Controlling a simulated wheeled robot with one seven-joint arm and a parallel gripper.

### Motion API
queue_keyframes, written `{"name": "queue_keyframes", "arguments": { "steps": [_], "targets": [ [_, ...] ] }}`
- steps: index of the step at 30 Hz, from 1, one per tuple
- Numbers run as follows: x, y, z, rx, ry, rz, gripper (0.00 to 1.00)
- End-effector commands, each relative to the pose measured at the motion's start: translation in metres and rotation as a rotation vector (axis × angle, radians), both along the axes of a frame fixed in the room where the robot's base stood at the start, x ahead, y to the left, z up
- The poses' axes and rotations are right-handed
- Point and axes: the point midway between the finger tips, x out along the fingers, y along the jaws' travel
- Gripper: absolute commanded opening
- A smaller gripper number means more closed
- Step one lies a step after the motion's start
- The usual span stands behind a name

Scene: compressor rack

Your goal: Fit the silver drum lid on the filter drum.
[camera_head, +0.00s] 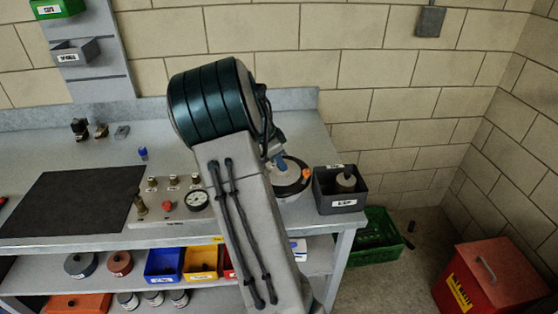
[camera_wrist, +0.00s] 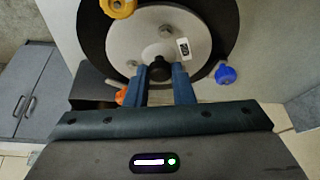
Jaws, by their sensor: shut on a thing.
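The silver drum lid (camera_head: 286,172) is a round pale disc with a white label and a dark knob. In the wrist view the lid (camera_wrist: 160,27) lies over the filter drum's wide black rim (camera_wrist: 97,40). The drum (camera_head: 303,187) stands at the bench's right end, mostly hidden by my arm. My gripper (camera_head: 280,160) is above it, its blue fingers shut on the lid's dark knob; the fingers (camera_wrist: 161,76) also show in the wrist view. I cannot tell whether the lid rests on the drum or hovers just above it.
Yellow (camera_wrist: 118,7), blue (camera_wrist: 226,74) and orange (camera_wrist: 121,97) knobs sit around the drum. A dark grey bin (camera_head: 341,198) stands close on its right. A gauge panel (camera_head: 165,208) is left of my arm. The wall is behind.

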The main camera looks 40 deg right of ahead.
Motion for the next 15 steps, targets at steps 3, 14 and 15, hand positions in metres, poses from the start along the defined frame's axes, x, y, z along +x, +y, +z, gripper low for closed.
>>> {"name": "queue_keyframes", "arguments": {
  "steps": [3,14,15],
  "targets": [
    [0.0001,-0.0002,-0.0001,0.0,-0.001,0.0,0.0],
    [0.0,-0.0003,-0.0001,0.0,-0.001,0.0,0.47],
    [0.0,-0.0002,-0.0001,0.0,-0.001,0.0,0.47]
  ]
}}
